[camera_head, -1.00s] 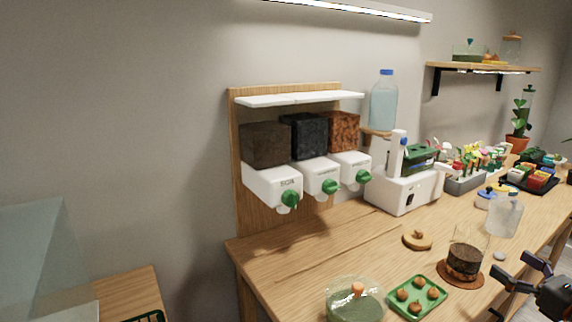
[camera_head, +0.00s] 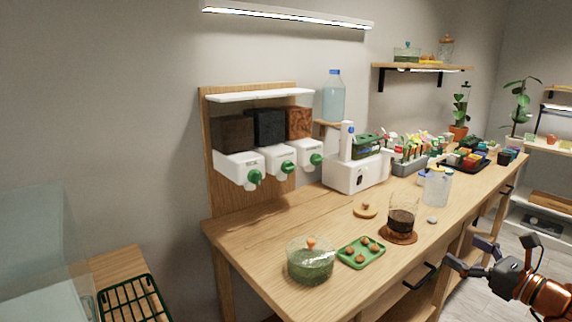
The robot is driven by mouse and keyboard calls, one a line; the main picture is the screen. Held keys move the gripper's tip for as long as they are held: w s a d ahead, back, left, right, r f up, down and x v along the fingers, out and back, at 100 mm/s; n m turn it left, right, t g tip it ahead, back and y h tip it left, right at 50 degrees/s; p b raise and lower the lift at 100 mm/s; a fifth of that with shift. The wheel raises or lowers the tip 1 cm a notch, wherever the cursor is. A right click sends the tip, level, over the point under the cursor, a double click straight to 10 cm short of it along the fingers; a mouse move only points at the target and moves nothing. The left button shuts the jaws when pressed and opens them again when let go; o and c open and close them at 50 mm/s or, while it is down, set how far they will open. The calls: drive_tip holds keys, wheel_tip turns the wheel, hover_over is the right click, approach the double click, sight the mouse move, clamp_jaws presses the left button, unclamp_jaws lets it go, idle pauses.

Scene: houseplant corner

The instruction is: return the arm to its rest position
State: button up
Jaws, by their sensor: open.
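My gripper (camera_head: 466,257) is in the lower right of the head view, off the front edge of the wooden workbench (camera_head: 340,214). Its dark fingers are spread apart and point left. I see nothing between them. The orange and black wrist behind it runs out toward the right edge of the picture. The gripper is right of and lower in the picture than a glass of dark soil (camera_head: 401,221) on a round brown coaster (camera_head: 399,238), and is apart from it.
A green tray (camera_head: 374,257) with several brown balls and a green glass bowl (camera_head: 311,262) stand near the bench's front. Three dispensers with green taps (camera_head: 254,176) and a white machine (camera_head: 352,175) stand behind. Open floor (camera_head: 484,291) shows around the gripper at right.

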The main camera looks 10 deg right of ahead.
drive_tip(key=a+f+n+g+y, duration=0.2)
drive_tip(key=a+n+g+y, duration=0.55)
drive_tip(key=a, duration=1.45)
drive_tip(key=s+a+f+n+g+h, duration=0.55)
drive_tip(key=s+a+n+g, duration=0.35)
drive_tip(key=a+n, duration=0.35)
drive_tip(key=s+d+f+n+g+h, duration=0.1)
drive_tip(key=s+d+f+n+h, duration=0.1)
drive_tip(key=s+n+h, duration=0.3)
drive_tip(key=s+d+f+n+g, duration=0.1)
drive_tip(key=s+d+f+n, duration=0.1)
drive_tip(key=s, duration=0.5)
drive_tip(key=s+d+f+n+g+h, duration=0.1)
drive_tip(key=s+d+n+h, duration=0.1)
drive_tip(key=s+n+h, duration=0.3)
wheel_tip(320, 180, up, 14)
drive_tip(key=y+p, duration=0.1)
drive_tip(key=p, duration=1.2)
drive_tip(key=shift+s+d+r+m+t+y+p, duration=0.15)
drive_tip(key=shift+s+m+t+y+p, duration=0.2)
drive_tip(key=shift+m+y, duration=0.05)
